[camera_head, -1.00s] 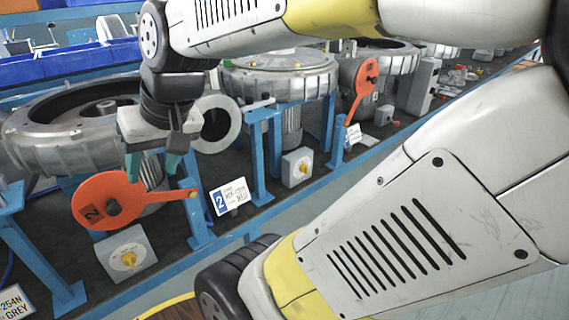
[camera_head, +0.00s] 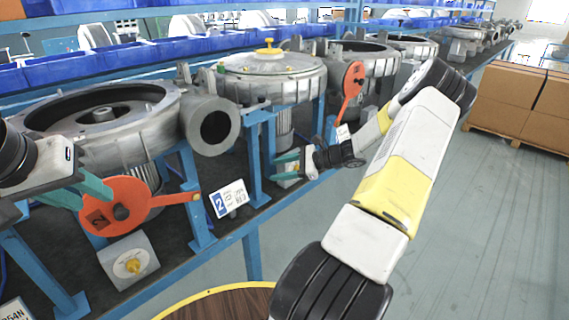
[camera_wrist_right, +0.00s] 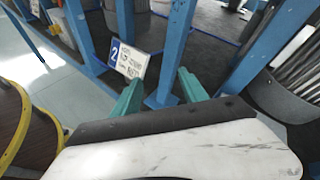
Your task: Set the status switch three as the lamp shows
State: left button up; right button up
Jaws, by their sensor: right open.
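A grey box with a yellow knob (camera_head: 130,265) stands at the bench's front left, under an orange disc with an arm (camera_head: 120,205) marked 2. Another small box lies mostly hidden behind my right gripper (camera_head: 288,163). That gripper is open and empty near the bench front in the head view; its teal fingers are apart in the right wrist view (camera_wrist_right: 160,92). My left gripper (camera_head: 78,195) is at the left edge, its teal fingers apart, beside the orange disc. An orange lever (camera_head: 350,90) stands further right. I cannot make out a lit lamp or which switch is three.
Grey blowers (camera_head: 270,75) line the bench, with blue posts (camera_head: 255,160) between. Cartons (camera_head: 505,100) stand at right. The grey floor (camera_head: 450,240) is clear.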

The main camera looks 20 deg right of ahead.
jog(key=d+f+m+t+h, duration=0.2)
jog(key=d+f+m+t, duration=0.3)
jog(key=d, duration=0.3)
jog(key=d+f+m+t+h, duration=0.2)
jog(key=d+f+m+t, duration=0.15)
jog(key=d+m, duration=0.35)
jog(key=d+x, duration=0.1)
jog(key=x, duration=0.6)
jog(key=shift+w+a+f+n, duration=0.15)
jog(key=shift+w+f+n, duration=0.1)
jog(key=shift+w+n, duration=0.2)
grip_shut()
